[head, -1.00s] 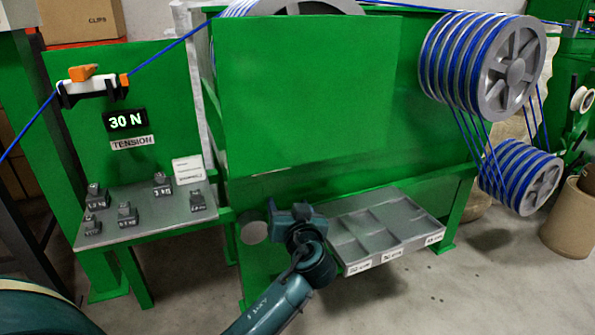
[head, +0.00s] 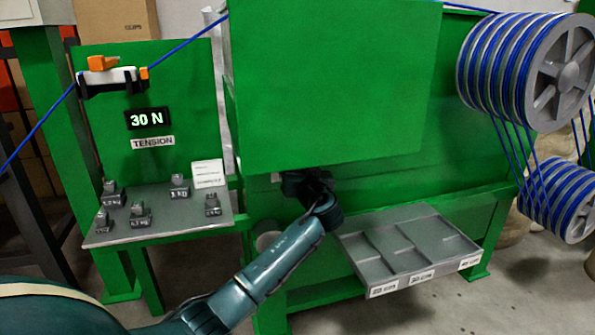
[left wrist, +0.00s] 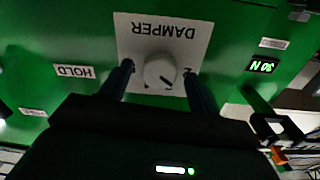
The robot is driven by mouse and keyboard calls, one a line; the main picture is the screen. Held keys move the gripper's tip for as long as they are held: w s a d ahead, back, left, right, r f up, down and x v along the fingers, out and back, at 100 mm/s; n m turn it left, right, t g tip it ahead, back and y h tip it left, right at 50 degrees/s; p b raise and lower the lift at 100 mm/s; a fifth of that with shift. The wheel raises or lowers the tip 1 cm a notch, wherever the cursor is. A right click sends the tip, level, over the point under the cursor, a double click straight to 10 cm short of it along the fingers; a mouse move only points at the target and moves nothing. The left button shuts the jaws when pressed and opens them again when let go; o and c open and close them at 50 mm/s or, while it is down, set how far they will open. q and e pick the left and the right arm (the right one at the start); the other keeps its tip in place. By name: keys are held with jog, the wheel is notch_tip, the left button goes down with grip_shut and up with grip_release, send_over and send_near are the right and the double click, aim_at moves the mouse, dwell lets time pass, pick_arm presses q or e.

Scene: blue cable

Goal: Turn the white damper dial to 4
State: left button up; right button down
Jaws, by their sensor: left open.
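The white damper dial (left wrist: 160,70) shows in the left wrist view on a white plate lettered DAMPER (left wrist: 185,30), which appears upside down there. A short dark mark shows on the dial's lower right side in that view; the scale numbers are too small to read surely. My left gripper (left wrist: 158,84) is open, with one finger on each side of the dial; I cannot tell whether either finger touches it. In the head view my left gripper (head: 308,186) is at the lower edge of the green panel, and the dial is hidden. My right gripper is not in view.
A HOLD label (left wrist: 74,71) is beside the damper plate. The large green panel (head: 335,90) stands above my gripper. A grey divided tray (head: 410,248) is to its right, and a shelf with several weights (head: 160,225) is to its left. The tension display (head: 148,119) reads 30 N.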

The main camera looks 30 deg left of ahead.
pick_arm(q)
jog(key=shift+w+a, duration=0.4)
jog(key=c, duration=1)
jog(key=shift+o, duration=0.2)
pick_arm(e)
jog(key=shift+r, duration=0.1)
